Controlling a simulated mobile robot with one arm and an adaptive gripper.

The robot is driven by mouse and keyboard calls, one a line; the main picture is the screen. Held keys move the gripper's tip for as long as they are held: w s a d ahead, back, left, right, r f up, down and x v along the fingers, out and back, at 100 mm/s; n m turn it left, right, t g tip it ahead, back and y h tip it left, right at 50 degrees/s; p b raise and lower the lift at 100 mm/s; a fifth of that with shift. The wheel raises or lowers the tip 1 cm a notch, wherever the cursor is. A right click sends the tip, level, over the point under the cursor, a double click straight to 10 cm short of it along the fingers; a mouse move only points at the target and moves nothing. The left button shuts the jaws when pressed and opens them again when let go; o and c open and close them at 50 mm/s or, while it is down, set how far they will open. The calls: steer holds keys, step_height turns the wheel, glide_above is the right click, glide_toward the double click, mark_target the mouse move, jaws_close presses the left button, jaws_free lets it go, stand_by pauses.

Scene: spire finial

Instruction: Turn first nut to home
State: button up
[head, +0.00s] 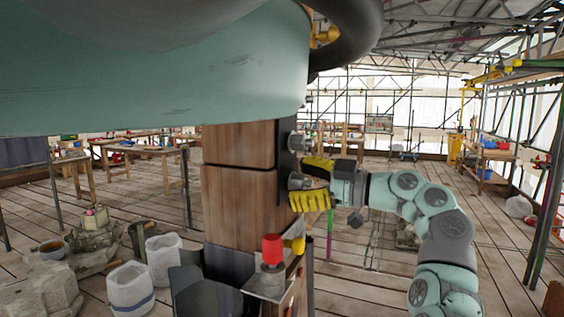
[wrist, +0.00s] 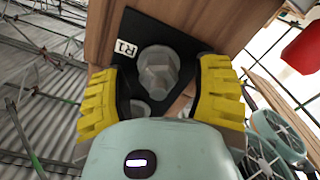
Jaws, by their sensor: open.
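A grey faceted nut (wrist: 158,72) sits on a black plate (wrist: 128,45) marked R1, fixed to a wooden post (wrist: 210,25). My gripper (wrist: 160,78) is open, with one yellow ridged finger on each side of the nut; I cannot tell whether either touches it. In the head view my gripper (head: 312,184) is at the post's right side, its fingers above and below the lower nut (head: 298,182). Another grey nut (head: 296,141) sits higher on the same plate (head: 286,165). A smaller grey round part (wrist: 140,107) shows below the nut in the wrist view, partly hidden.
Below my gripper, a metal shelf (head: 272,284) on the post carries a red-topped piece (head: 272,249) and a yellow one (head: 295,244). A large pale green body (head: 200,80) overhangs the post. Buckets (head: 163,258) and stones stand on the floor at left.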

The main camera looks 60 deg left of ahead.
steer(key=shift+c, duration=0.2)
jaws_close()
steer(key=shift+f+m+b, duration=0.3)
steer(key=shift+b, duration=0.85)
